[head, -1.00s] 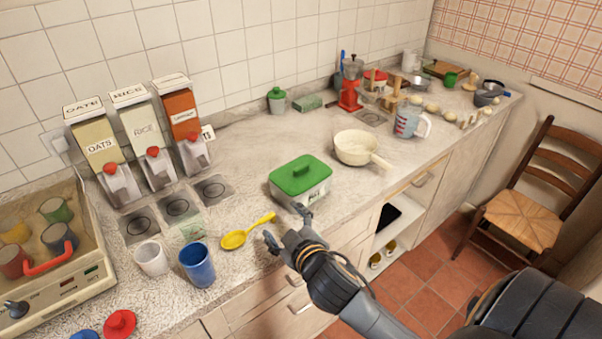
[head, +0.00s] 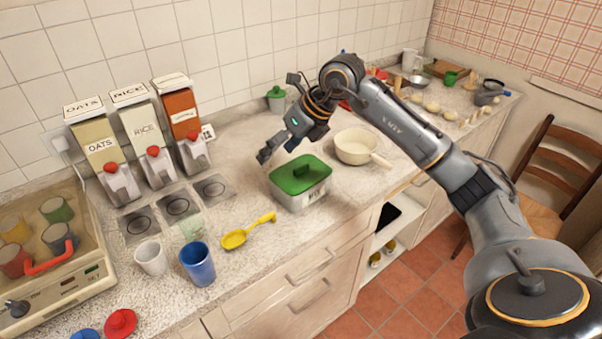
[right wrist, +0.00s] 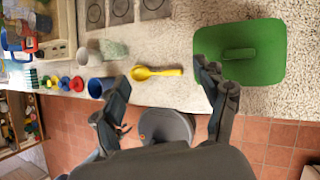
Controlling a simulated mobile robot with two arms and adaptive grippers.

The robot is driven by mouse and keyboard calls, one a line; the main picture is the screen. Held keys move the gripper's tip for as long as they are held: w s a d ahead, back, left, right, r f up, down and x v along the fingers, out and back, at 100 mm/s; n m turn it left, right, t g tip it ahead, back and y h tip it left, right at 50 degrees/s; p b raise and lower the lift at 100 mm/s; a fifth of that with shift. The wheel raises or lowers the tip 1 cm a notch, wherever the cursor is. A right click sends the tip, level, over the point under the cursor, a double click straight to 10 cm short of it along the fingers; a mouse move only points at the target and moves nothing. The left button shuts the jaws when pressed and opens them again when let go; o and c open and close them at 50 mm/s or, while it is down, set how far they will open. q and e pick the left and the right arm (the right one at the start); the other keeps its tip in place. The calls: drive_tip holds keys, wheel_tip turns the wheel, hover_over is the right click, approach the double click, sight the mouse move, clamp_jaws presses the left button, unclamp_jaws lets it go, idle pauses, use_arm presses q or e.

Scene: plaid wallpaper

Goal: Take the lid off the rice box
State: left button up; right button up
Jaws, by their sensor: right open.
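The rice box (head: 316,197) stands upright on the counter, a pale box with a small label on its front. Its green lid (head: 285,181) is on top, with a raised bar handle in the middle. The lid also shows from above in the right wrist view (right wrist: 262,72), at the upper right. My right gripper (head: 278,149) is open and empty, over the counter just behind and left of the box in the head view. Its fingers also show in the right wrist view (right wrist: 167,84), one of them overlapping the lid's near left corner. I cannot tell whether it touches.
Dispensers (head: 147,135) line the wall.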

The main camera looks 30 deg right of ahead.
drive_tip(key=s+d+r+m+h, duration=0.15)
drive_tip(key=d+h, duration=0.25)
drive_tip(key=d, duration=0.5)
drive_tip(key=p, duration=0.2)
hover_over(302, 166)
drive_tip(key=s, duration=0.3)
drive_tip(key=shift+g, duration=0.4)
drive_tip(key=f, duration=0.7)
drive_tip(key=shift+w, duration=0.2)
drive_tip(key=p+x, duration=0.2)
drive_tip(key=x, duration=0.3)
drive_tip(key=shift+w+d+f+p, duration=0.1)
drive_tip(key=shift+w+f+p, duration=0.15)
drive_tip(key=shift+f+p, duration=0.05)
drive_tip(key=c, duration=1.2)
drive_tip(key=shift+r, duration=0.1)
